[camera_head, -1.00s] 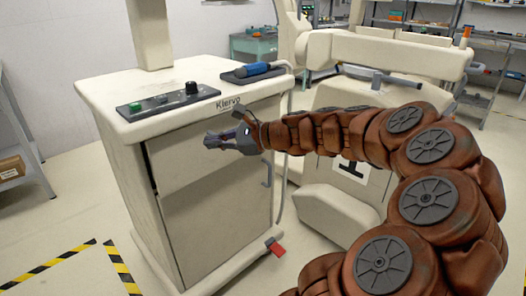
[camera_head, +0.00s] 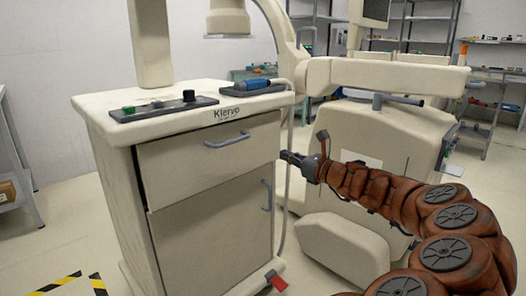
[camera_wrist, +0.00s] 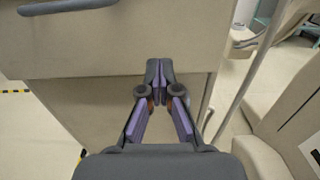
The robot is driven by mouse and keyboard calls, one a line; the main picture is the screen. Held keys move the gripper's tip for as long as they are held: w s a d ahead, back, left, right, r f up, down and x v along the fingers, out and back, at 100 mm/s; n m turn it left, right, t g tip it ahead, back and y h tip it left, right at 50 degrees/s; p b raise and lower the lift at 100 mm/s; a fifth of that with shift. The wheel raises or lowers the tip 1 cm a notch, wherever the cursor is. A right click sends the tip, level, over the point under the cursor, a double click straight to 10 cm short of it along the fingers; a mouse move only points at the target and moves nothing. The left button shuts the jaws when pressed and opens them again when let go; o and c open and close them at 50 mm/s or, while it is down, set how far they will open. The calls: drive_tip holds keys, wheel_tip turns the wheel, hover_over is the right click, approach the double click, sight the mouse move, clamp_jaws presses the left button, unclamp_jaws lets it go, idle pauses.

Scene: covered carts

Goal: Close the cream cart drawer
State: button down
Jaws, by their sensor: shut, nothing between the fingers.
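The cream cart (camera_head: 190,100) stands left of centre in the head view. Its upper drawer (camera_head: 185,165) has a blue-grey bar handle (camera_head: 228,141). A narrow dark gap runs down the drawer's left edge, so its front looks slightly proud of the body; the exact depth is unclear. My gripper (camera_head: 284,154) is shut and empty by the drawer's right end, clear of the handle. In the wrist view the closed fingertips (camera_wrist: 160,66) overlap the lower right of the drawer front (camera_wrist: 110,50), with the handle (camera_wrist: 68,7) at upper left. I cannot tell whether they touch.
Below the drawer is a cabinet door (camera_head: 215,225) with a vertical handle. A large cream machine (camera_head: 370,150) stands close on the right. Open floor lies at the left.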

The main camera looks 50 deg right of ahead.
sight(257, 143)
drive_tip(key=w+b, duration=0.1)
drive_tip(key=w, duration=0.2)
drive_tip(key=w+b, duration=0.1)
drive_tip(key=w, duration=0.2)
drive_tip(key=w+b, duration=0.1)
drive_tip(key=w, duration=0.2)
drive_tip(key=shift+f, duration=0.25)
drive_tip(key=shift+w+d+r+b, duration=0.1)
drive_tip(key=shift+w+r+b, duration=0.1)
drive_tip(key=shift+w+b, duration=0.4)
drive_tip(key=shift+w, duration=0.15)
drive_tip(key=shift+r+p, duration=0.1)
drive_tip(key=shift+p, duration=0.2)
drive_tip(key=shift+w+r+p, duration=0.15)
drive_tip(key=shift+w+p, duration=0.05)
drive_tip(key=shift+p, duration=0.15)
drive_tip(key=shift+w+r+p, duration=0.15)
drive_tip(key=shift+w+p, duration=0.45)
drive_tip(key=shift+p, duration=0.45)
drive_tip(key=w+p, duration=0.2)
drive_tip(key=shift+p, duration=0.4)
drive_tip(key=shift+w+f+p, duration=0.25)
drive_tip(key=shift+w+p, duration=0.3)
drive_tip(key=shift+p, duration=0.05)
